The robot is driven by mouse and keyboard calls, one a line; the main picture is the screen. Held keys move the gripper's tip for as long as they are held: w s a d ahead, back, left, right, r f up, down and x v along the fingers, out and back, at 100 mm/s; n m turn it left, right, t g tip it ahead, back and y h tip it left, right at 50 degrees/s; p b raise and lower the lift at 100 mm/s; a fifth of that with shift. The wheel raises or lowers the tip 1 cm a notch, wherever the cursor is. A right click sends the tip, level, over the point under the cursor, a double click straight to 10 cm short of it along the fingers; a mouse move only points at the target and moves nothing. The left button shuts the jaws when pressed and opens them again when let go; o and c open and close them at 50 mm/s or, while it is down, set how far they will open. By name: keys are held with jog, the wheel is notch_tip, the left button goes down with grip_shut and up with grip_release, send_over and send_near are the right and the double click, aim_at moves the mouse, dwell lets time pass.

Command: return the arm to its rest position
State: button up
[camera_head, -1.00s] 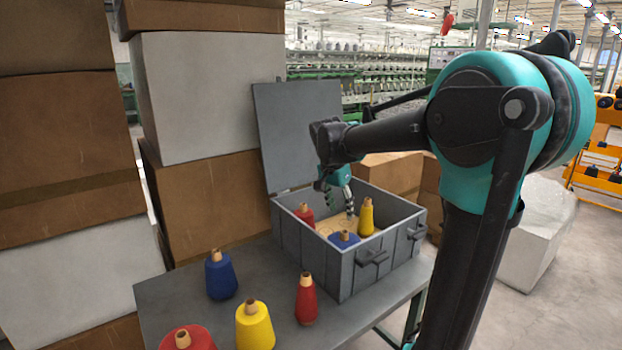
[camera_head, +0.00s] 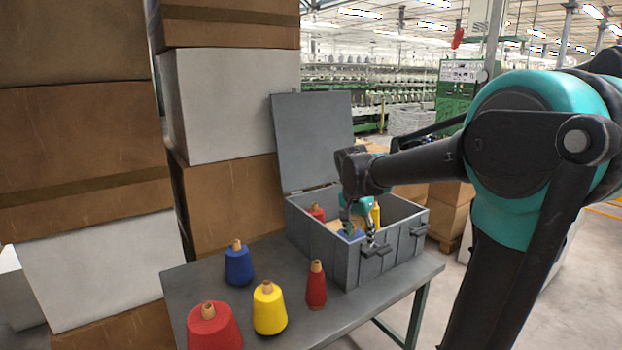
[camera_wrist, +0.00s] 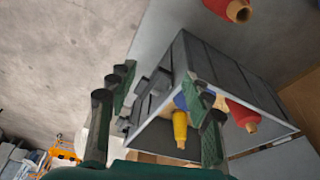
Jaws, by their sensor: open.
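My black and teal arm reaches in from the right in the head view, bent and extended toward the grey crate (camera_head: 345,262). My gripper (camera_head: 361,236) hangs over the crate's near side, pointing down. In the wrist view my gripper (camera_wrist: 160,105) has its two green and black fingers spread, with nothing held between them. The crate, its lid open, also shows in the wrist view (camera_wrist: 205,62). Inside it are a red spool (camera_head: 316,212), a yellow spool (camera_head: 376,214) and a blue spool (camera_head: 350,235), partly hidden by the crate wall and my gripper.
The crate stands on a grey table (camera_head: 190,285). On the table's left part stand a blue spool (camera_head: 238,266), a yellow spool (camera_head: 269,311), a small red spool (camera_head: 316,289) and a large red spool (camera_head: 213,328). Stacked boxes (camera_head: 85,140) rise behind and left.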

jog(key=s+d+f+n+t+y, duration=0.1)
jog(key=s+f+n, duration=0.3)
jog(key=s+f, duration=0.4)
jog(key=s+d+f+n, duration=0.4)
jog(key=s+f, duration=0.4)
jog(key=s, duration=0.3)
jog(key=shift+s+t+y, duration=0.3)
jog(key=shift+t+y, duration=0.1)
